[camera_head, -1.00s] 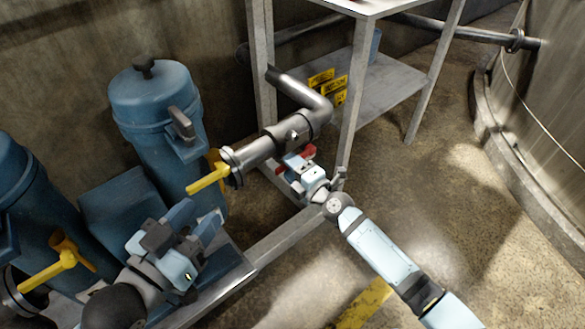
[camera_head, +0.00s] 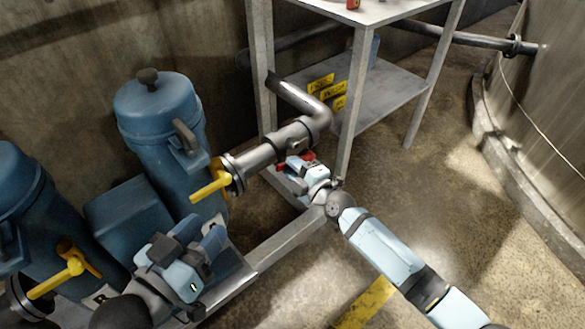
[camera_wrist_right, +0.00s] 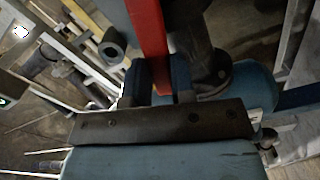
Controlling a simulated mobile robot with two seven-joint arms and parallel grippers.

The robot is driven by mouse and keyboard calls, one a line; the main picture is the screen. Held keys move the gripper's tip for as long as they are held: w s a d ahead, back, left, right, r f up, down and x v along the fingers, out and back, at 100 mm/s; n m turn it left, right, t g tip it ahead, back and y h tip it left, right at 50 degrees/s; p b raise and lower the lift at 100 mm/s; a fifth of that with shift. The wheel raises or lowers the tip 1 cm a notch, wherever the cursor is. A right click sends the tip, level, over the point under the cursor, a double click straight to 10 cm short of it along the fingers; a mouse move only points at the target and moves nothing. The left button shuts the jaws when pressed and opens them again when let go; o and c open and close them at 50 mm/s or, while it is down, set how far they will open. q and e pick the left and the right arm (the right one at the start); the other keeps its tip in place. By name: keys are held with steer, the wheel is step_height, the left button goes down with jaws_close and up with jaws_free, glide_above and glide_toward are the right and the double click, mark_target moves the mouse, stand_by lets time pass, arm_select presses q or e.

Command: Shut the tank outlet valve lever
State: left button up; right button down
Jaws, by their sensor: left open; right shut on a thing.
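A red lever (camera_wrist_right: 148,40) runs between the blue fingers of my right gripper (camera_wrist_right: 158,88) in the right wrist view. The gripper is shut on it. In the head view my right gripper (camera_head: 293,163) sits just below the grey pipe (camera_head: 275,147), and only small red parts (camera_head: 309,156) show around it. The gripper hides most of the lever and its valve body, so I cannot tell the lever's exact angle. My left gripper (camera_head: 201,240) is open and empty, in front of the blue pump units at lower left.
Two yellow levers, one on the pipe end (camera_head: 210,187) and one at lower left (camera_head: 55,279), are near my left gripper. Blue tanks (camera_head: 160,125) stand behind. A metal shelf frame (camera_head: 352,95) rises beside my right arm. The floor at right is clear.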

arm_select(q)
steer(key=shift+s+d+f, duration=0.1)
steer(key=shift+s+f, duration=0.05)
steer(key=shift+f, duration=0.15)
arm_select(e)
steer(key=shift+r+m, duration=0.2)
steer(key=shift+m, duration=0.1)
steer(key=c, duration=1)
jaws_free()
steer(key=shift+d, duration=0.1)
arm_select(q)
steer(key=shift+r, duration=0.35)
arm_select(e)
steer(key=shift+o, duration=0.2)
arm_select(q)
steer(key=shift+n+t, duration=0.7)
step_height(320, 180, up, 5)
steer(key=p, duration=0.4)
steer(key=shift+s+f, duration=0.1)
steer(key=shift+s, duration=0.05)
arm_select(e)
steer(key=v, duration=1.3)
steer(key=shift+s+d, duration=0.25)
steer(key=shift+s, duration=0.05)
